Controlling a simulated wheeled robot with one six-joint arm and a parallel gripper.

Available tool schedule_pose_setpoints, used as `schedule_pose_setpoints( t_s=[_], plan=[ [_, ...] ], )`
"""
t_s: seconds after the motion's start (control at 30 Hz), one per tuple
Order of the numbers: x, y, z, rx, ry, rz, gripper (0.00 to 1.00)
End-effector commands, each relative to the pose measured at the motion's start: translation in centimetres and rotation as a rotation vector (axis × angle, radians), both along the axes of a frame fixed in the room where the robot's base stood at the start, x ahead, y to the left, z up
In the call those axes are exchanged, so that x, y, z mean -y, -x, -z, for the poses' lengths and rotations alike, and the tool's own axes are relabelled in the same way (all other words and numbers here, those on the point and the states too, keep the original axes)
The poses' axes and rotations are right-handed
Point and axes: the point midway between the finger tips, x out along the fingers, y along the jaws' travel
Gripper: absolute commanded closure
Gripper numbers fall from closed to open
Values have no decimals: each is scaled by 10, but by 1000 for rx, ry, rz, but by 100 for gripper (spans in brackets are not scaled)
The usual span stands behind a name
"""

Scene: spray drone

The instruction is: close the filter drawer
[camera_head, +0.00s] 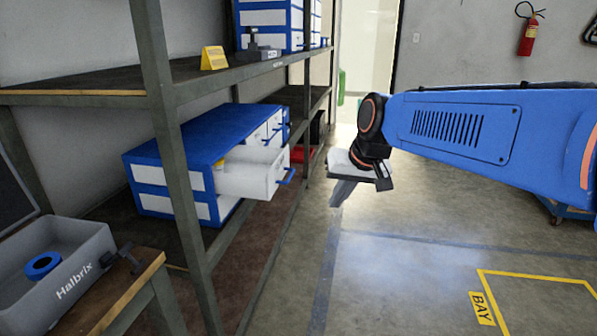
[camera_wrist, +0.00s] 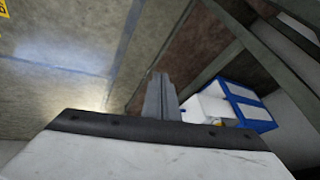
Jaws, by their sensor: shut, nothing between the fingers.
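The filter drawer (camera_head: 252,175) is a white drawer with a blue handle (camera_head: 286,177). It stands pulled out of a blue and white drawer cabinet (camera_head: 150,175) on the middle shelf level of the rack. The cabinet also shows in the wrist view (camera_wrist: 243,100), with the open drawer (camera_wrist: 203,107) beside it. My gripper (camera_head: 339,196) hangs in the air to the right of the drawer, apart from it, with its fingers pointing down. The fingers also show in the wrist view (camera_wrist: 161,90), together and empty.
A rack post (camera_head: 170,150) stands in front of the cabinet's left part. An open grey case (camera_head: 60,270) with a blue ring sits on a bench at lower left.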

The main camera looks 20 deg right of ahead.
Motion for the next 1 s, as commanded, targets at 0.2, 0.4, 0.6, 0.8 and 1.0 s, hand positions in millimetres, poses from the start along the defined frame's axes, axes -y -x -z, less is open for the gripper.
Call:
schedule_pose_setpoints(
  t_s=[0.2,0.4,0.6,0.8,1.0],
  plan=[
    [13,-82,-23,18,-81,76,100],
    [28,-149,-37,37,-148,138,100],
    [38,-185,-41,48,-184,172,100],
    [38,-195,-37,49,-193,178,100],
    [33,-209,-14,49,-193,178,100]
  ],
)
